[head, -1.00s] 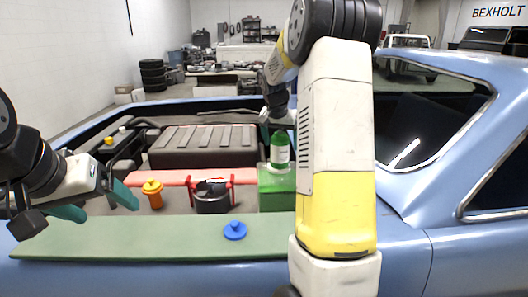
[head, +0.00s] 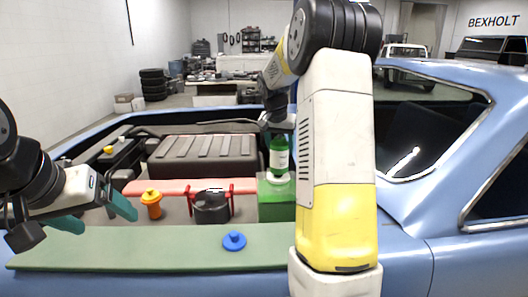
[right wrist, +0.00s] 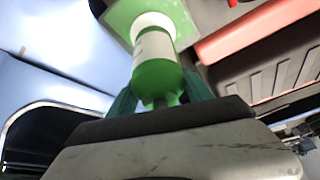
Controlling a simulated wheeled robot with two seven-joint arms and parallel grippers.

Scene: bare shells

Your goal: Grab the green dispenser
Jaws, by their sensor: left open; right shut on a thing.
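The green dispenser (head: 279,157) is a bottle with a white label. It is upright above a white round piece (head: 278,178) on a green box (head: 276,204), right of centre in the head view. My right gripper (head: 279,131) is shut on the dispenser's upper part from above. In the right wrist view the dispenser (right wrist: 155,72) sits between the two dark green fingers. I cannot tell whether it touches the white piece. My left gripper (head: 100,215) is open and empty at the far left.
An orange bottle (head: 152,203), a black pot with red handles (head: 211,206) and a dark ribbed case (head: 205,157) stand in the truck bed. A blue knobbed lid (head: 234,240) lies on the green ledge (head: 130,250). My right arm hides the area right of the box.

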